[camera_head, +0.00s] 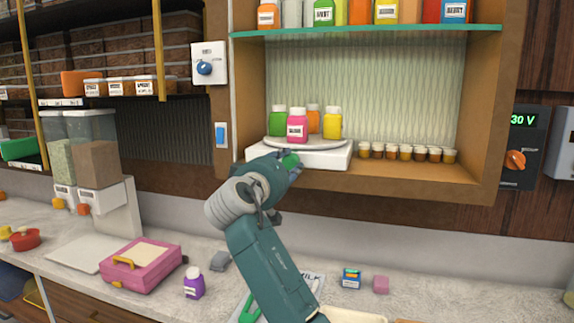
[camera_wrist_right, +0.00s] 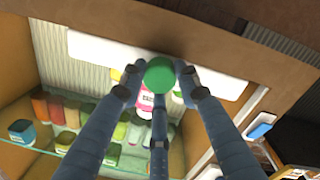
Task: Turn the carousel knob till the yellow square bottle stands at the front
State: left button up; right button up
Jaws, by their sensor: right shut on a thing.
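The carousel (camera_head: 305,143) sits on a white base (camera_head: 325,158) on the cabinet's lower shelf. It bears a pink bottle (camera_head: 297,127) at the front, a yellow square bottle (camera_head: 332,123) at the right, a green bottle (camera_head: 278,121) at the left and an orange bottle (camera_head: 313,118) at the back. My right gripper (camera_head: 288,163) is at the front of the base, shut on the green knob (camera_head: 291,160). In the right wrist view the fingers close around the round green knob (camera_wrist_right: 160,75). My left gripper is not in view.
Several small amber jars (camera_head: 405,153) stand right of the base. A glass shelf (camera_head: 370,32) with bottles is above. On the counter are a pink box (camera_head: 133,265), a purple bottle (camera_head: 193,283) and small blocks (camera_head: 351,278).

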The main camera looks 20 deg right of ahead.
jog(key=shift+n, duration=0.3)
jog(key=n+p, duration=0.3)
jog(key=n, duration=0.1)
jog(key=shift+r+n, duration=0.15)
jog(key=shift+n, duration=0.15)
jog(key=shift+c, duration=0.2)
jog(key=n+p, duration=0.3)
jog(key=n, duration=0.1)
jog(key=shift+n+p, duration=0.3)
jog(key=n+p, duration=0.5)
jog(key=shift+t, duration=0.3)
jog(key=n+p, duration=0.2)
jog(key=n, duration=0.1)
jog(key=shift+f+y+p, duration=0.2)
jog(key=shift+y+p, duration=0.1)
jog(key=shift+p, duration=0.05)
jog(key=shift+f+n+p, duration=0.15)
jog(key=shift+n+p, duration=0.15)
jog(key=shift+f, duration=0.1)
